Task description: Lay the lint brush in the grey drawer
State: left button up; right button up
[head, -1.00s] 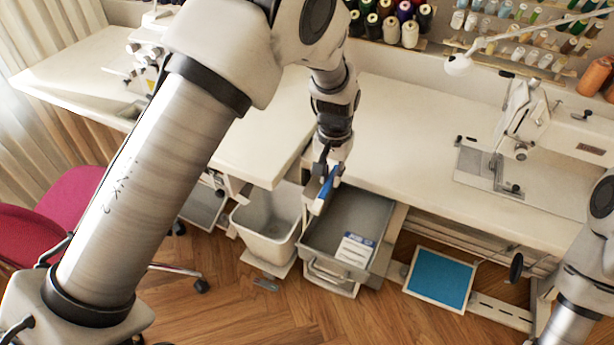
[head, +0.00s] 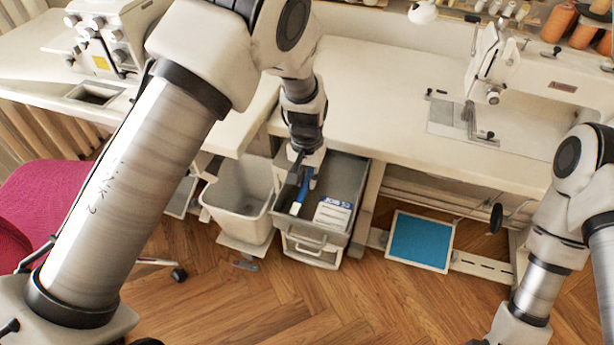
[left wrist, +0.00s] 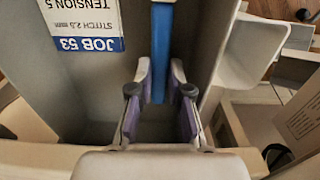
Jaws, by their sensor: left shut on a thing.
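The lint brush (head: 301,196), blue with a pale lower end, hangs slanted from my left gripper (head: 304,176). The gripper points down into the open grey drawer (head: 348,180) under the table edge, and its fingers are shut on the brush. In the left wrist view the blue brush (left wrist: 162,50) runs away from between the fingers (left wrist: 160,88), over the drawer interior (left wrist: 110,75). Whether the brush touches the drawer floor I cannot tell. My right gripper is out of view.
A printed white and blue job card (head: 333,214) lies in the drawer. A grey bin (head: 237,208) stands just left of the drawer. A blue panel (head: 421,241) is to the right. The white table (head: 380,110) edge is close behind the left gripper.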

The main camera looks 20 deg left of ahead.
pick_arm(q)
jog(key=shift+f, duration=0.4)
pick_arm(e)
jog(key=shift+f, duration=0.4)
pick_arm(q)
jog(key=o, duration=0.9)
jog(key=shift+r, duration=0.15)
notch_tip(320, 180, up, 12)
jog(key=shift+f, duration=0.1)
